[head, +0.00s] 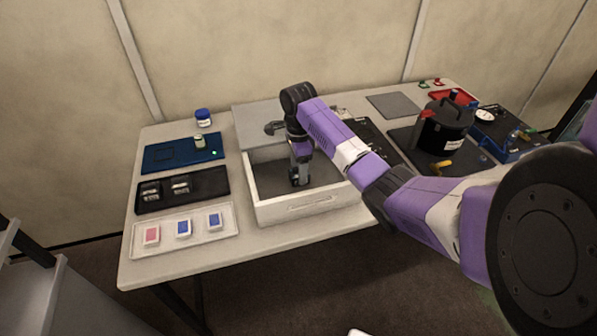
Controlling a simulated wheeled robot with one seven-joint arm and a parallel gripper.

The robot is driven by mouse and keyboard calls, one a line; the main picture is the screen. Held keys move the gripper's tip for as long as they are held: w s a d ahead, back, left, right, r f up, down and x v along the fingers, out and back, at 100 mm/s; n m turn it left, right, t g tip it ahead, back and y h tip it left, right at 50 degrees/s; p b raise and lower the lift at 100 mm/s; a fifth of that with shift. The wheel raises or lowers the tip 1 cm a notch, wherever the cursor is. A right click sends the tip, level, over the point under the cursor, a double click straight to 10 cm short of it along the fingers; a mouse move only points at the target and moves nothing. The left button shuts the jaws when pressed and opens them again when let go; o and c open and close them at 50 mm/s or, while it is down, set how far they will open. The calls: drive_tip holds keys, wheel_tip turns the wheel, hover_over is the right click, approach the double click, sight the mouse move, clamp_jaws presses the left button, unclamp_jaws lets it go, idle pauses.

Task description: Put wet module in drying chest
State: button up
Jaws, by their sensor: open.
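The drying chest appears to be the open white box (308,207) at the middle of the table, with a grey inside. My gripper (299,181) points down into it, low near its floor, with the jaws open. A small dark shape sits at the fingertips; I cannot tell whether it is a module or part of the fingers. Two small black-and-silver pieces, perhaps modules, lie in the black tray (211,190) on the left: one piece at the left (150,191) and one near the middle (180,185). I cannot tell which module is wet.
A white tray (190,242) holds one pink and two blue packets. A blue mat (170,157) and blue-lidded jar (203,118) stand behind. A black cylinder (446,130), gauge (485,116) and red tray (455,97) are at right. My arm crosses the chest's right side.

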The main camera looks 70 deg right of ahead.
wheel_tip(320, 180, up, 9)
drive_tip(key=shift+r+p, duration=0.15)
drive_tip(key=shift+p, duration=0.5)
drive_tip(key=shift+r+p, duration=0.7)
drive_tip(key=shift+r, duration=0.05)
